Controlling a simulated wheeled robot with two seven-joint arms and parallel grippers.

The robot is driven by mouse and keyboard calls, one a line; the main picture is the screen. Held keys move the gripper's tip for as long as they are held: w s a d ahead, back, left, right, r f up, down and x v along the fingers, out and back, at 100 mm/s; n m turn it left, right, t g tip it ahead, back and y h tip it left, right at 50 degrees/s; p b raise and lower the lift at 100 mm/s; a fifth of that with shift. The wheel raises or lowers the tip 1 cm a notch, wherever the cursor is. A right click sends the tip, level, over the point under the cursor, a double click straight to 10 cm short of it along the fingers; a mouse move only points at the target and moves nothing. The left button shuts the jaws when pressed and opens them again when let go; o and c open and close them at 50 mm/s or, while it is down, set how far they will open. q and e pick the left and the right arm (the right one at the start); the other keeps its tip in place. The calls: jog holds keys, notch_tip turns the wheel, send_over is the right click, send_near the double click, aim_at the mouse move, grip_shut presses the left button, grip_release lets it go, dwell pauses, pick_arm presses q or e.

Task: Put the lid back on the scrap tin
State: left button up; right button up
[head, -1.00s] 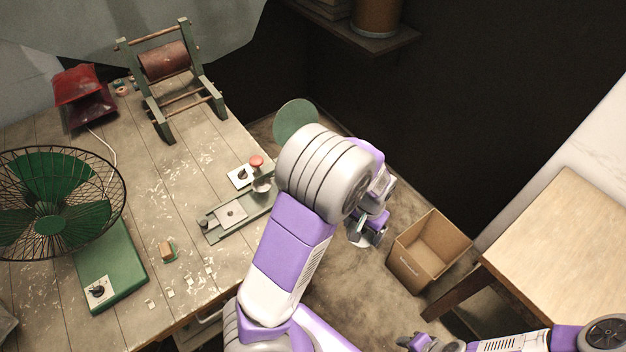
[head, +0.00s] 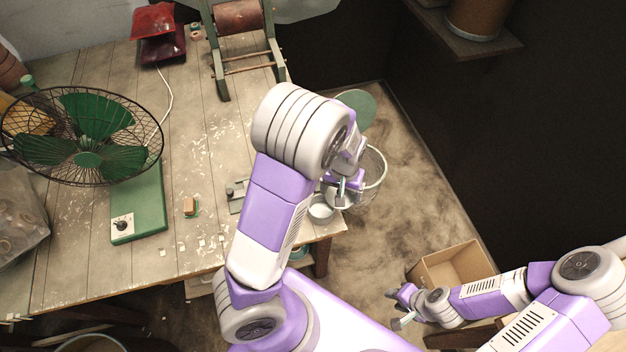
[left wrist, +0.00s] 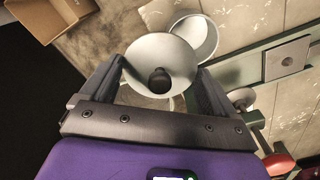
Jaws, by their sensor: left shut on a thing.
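The scrap tin (head: 321,211) is a pale round open tin near the bench's front right corner. In the left wrist view the open tin (left wrist: 205,38) lies just beyond the lid. The lid (left wrist: 150,52) is a pale disc with a dark round knob (left wrist: 160,79). My left gripper (left wrist: 160,85) is shut on the lid, its fingers on either side. In the head view my left gripper (head: 347,186) is beside the tin, partly hidden by its own wrist. The lid cannot be made out there. My right gripper (head: 399,306) is open and empty near the cardboard box.
A wire basket (head: 379,178) stands beyond the bench corner. A cardboard box (head: 455,266) is on the floor at right. A green fan (head: 88,150) and a winding frame (head: 243,60) stand on the bench (head: 200,115). A red-knobbed fixture (left wrist: 279,164) is beside the tin.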

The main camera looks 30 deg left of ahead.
pick_arm(q)
jog(key=a+n+p, duration=0.1)
jog(key=n, duration=0.1)
jog(key=s+a+n+p, duration=0.1)
jog(key=n, duration=0.1)
jog(key=s+a+r+n+p, duration=0.1)
jog(key=n, duration=0.1)
jog(key=shift+a+r+n, duration=0.1)
jog(key=shift+a+n, duration=0.05)
jog(key=shift+n, duration=0.15)
pick_arm(e)
notch_tip(320, 180, up, 5)
jog(key=p, duration=0.1)
pick_arm(q)
jog(key=shift+s+a+f+n+b, duration=0.15)
jog(key=shift+f+n+b, duration=0.2)
jog(key=shift+f+b, duration=0.7)
jog(key=shift+s+a+f+n+b, duration=0.15)
jog(key=shift+f+n+b, duration=0.25)
jog(key=shift+f+b, duration=0.7)
jog(key=shift+a+f+n+b, duration=0.2)
jog(key=shift+f+n+b, duration=0.15)
jog(key=shift+f+b, duration=0.7)
jog(key=shift+f, duration=0.15)
pick_arm(e)
notch_tip(320, 180, down, 6)
